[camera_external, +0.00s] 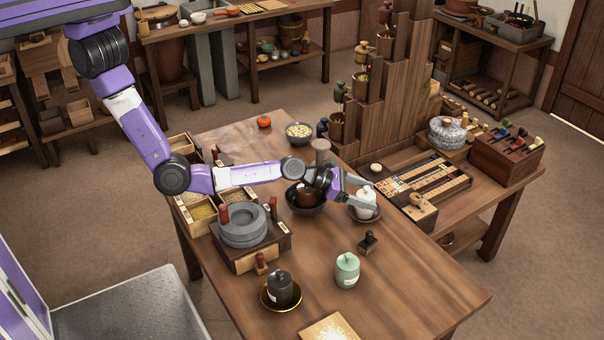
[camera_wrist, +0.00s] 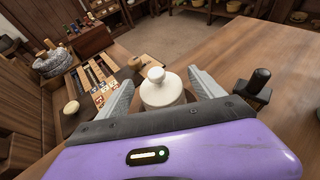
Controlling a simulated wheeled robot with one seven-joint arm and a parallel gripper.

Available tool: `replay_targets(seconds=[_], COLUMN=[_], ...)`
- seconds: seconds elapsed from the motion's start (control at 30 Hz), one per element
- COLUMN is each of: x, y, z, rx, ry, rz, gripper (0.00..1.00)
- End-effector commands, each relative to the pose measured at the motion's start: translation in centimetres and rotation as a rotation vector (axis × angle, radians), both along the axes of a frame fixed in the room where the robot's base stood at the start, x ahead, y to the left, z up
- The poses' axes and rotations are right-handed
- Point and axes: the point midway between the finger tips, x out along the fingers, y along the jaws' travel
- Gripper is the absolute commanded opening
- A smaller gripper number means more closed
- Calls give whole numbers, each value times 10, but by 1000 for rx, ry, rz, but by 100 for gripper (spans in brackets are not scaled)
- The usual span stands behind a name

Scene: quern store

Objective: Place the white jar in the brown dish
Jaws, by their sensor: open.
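The white jar (camera_external: 364,204) with a knobbed lid stands upright on a small dark dish (camera_external: 351,213) right of the table's middle. My gripper (camera_external: 361,193) is open at the jar. In the wrist view the jar (camera_wrist: 162,94) sits between the two spread grey fingers, with its lower part hidden behind my gripper body. A brown jar (camera_external: 305,198) sits in a dark bowl (camera_external: 318,208) behind my wrist. A dark jar (camera_external: 281,291) stands on a dark gold-rimmed dish (camera_external: 267,303) at the front. I cannot tell for certain which dish is the brown one.
A black-handled stamp (camera_external: 368,243) and a green jar (camera_external: 347,270) stand in front of the white jar. A grey quern (camera_external: 243,226) is at the left. A game board (camera_external: 425,177) lies to the right. The table's front right is clear.

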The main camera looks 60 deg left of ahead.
Motion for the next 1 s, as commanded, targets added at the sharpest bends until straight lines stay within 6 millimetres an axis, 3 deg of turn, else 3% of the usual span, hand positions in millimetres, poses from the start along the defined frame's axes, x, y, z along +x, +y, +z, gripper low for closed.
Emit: replay_targets(seconds=[0.3,1.0], x=[-27,-29], y=[18,20], z=[15,16], rx=[1,1], ry=[-2,-4], rz=[-2,0], gripper=[78,78])
